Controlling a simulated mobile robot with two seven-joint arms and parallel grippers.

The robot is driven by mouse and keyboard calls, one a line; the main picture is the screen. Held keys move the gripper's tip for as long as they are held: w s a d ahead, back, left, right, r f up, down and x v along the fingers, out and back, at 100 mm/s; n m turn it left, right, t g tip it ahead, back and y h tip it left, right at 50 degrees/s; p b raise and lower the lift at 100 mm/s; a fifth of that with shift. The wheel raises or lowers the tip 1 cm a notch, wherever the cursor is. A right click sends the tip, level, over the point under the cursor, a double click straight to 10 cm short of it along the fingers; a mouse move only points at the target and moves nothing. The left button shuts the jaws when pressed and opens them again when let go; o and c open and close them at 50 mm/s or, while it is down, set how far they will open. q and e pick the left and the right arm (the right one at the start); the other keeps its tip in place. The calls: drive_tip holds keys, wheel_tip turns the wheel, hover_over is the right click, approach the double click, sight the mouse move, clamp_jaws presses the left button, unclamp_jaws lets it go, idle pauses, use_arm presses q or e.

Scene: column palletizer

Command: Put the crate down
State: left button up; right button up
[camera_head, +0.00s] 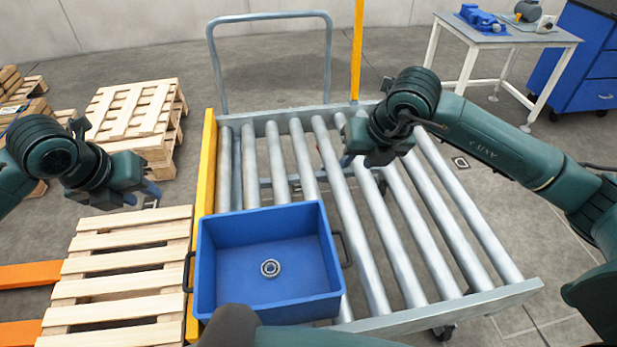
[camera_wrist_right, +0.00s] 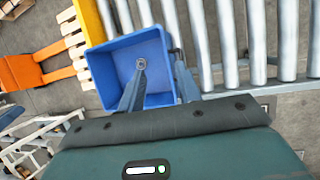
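The blue crate (camera_head: 318,307) is at the front left of the roller cart (camera_head: 420,318), over the rollers and close against the yellow side rail. It looks upright, with dark handles at its left and right sides. A small metal ring (camera_head: 270,268) lies on its floor. My right gripper (camera_head: 350,160) is behind and right of the crate, apart from it. The right wrist view shows its two fingers (camera_wrist_right: 160,92) spread and empty, with the crate (camera_wrist_right: 97,72) beyond. My left gripper (camera_head: 146,195) is left of the yellow rail, away from the crate; its finger gap is unclear.
A wooden pallet (camera_head: 125,235) on orange forks (camera_head: 30,273) stands left of the cart. Stacked pallets (camera_head: 130,115) stand behind it. A yellow post (camera_head: 357,50) and grey push handle (camera_head: 270,16) rise at the cart's back. The rollers right of the crate are bare.

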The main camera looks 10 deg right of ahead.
use_arm(q)
drive_tip(key=shift+r, duration=0.6)
use_arm(e)
drive_tip(key=v, duration=1.2)
drive_tip(key=shift+r, duration=0.15)
